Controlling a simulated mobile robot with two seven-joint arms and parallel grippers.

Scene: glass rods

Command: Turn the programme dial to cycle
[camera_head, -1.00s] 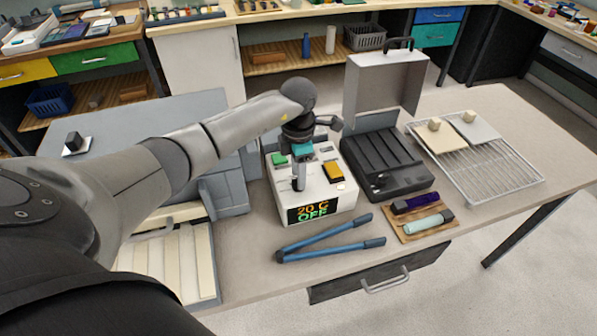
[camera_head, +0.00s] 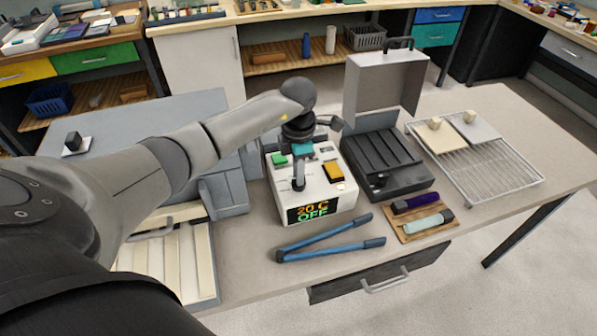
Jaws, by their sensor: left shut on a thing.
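A white control box (camera_head: 326,200) stands on the bench. Its front display (camera_head: 313,208) reads "20 C" and "OFF". A green button (camera_head: 279,160) and a yellow-orange switch (camera_head: 333,173) sit on its top. My left gripper (camera_head: 299,184) points down over the top of the box, between the green button and the yellow switch. It is shut on a small dark knob, which I take to be the programme dial; the fingers and wrist largely hide it, and I cannot read its setting. My right gripper is not in view.
Blue-handled tongs (camera_head: 330,240) lie in front of the box. A dark case with an open lid (camera_head: 385,165) stands to its right, beside a wire rack (camera_head: 490,165). Two handled tools lie on a wooden board (camera_head: 428,233). A grey machine (camera_head: 215,185) stands left.

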